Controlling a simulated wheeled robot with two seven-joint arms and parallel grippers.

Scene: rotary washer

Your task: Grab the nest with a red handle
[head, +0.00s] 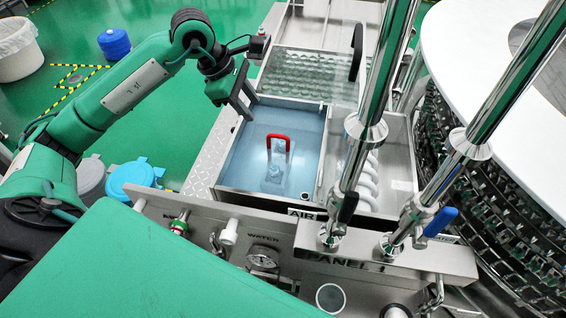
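The nest (276,178) is a pale, partly see-through piece in the blue-lined basin. Its red handle (278,137) stands up as an arch at its far end. My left gripper (251,108) is above the basin's far left corner, up and to the left of the handle. Its two dark fingers look apart, with nothing between them, and it does not touch the handle. My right gripper is not in view.
The basin (228,187) has metal walls. Behind it is a tray of round glass pieces (310,72) with a black handle (356,52). Upright steel pipes (382,80) and a rotary washer (490,150) stand to the right. A gauge panel (190,215) runs along the front.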

